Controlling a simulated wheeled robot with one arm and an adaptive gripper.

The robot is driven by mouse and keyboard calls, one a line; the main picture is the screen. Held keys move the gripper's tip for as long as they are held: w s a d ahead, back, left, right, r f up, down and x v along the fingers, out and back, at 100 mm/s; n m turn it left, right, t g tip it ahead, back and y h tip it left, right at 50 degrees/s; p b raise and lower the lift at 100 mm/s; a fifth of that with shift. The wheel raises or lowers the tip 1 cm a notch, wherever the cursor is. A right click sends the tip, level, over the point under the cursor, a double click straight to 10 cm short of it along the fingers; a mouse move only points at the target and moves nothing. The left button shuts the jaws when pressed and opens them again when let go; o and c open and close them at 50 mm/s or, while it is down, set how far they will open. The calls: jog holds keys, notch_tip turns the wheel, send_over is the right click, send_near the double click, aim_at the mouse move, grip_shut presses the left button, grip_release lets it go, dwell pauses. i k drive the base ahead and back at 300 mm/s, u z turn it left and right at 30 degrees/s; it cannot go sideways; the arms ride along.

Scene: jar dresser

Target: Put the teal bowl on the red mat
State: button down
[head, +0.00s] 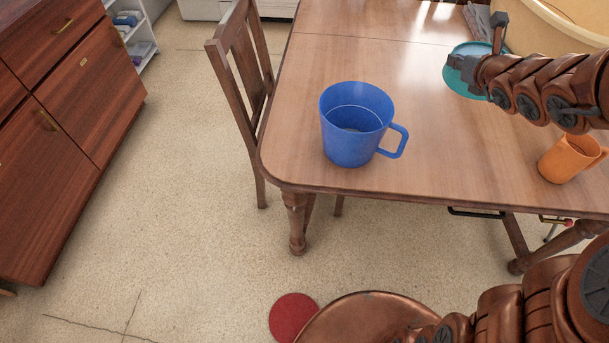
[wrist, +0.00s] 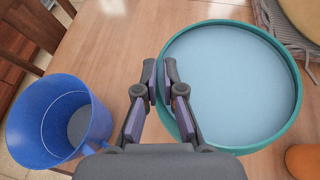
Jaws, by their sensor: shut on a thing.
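The teal bowl (head: 455,81) is at the right of the table in the head view, partly hidden behind my arm. In the wrist view the bowl (wrist: 235,85) shows a teal rim and a pale blue inside. My gripper (wrist: 159,78) is shut on its left rim, one finger on each side of the wall. The bowl looks level; I cannot tell whether it touches the table. The red mat (head: 292,316) is a round red disc low in the head view, on the floor, its lower edge partly cut off or hidden by my base.
A large blue mug (head: 350,130) stands on the wooden table (head: 440,165) left of the bowl. An orange mug (head: 566,158) is near the right edge. A big yellowish container (head: 560,22) is behind. A chair (head: 240,90) and dresser (head: 75,110) are left.

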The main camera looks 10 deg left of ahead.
aim_at(302, 320)
jog(key=z, duration=0.9)
jog(key=k, duration=1.75)
jog(key=u, duration=1.9)
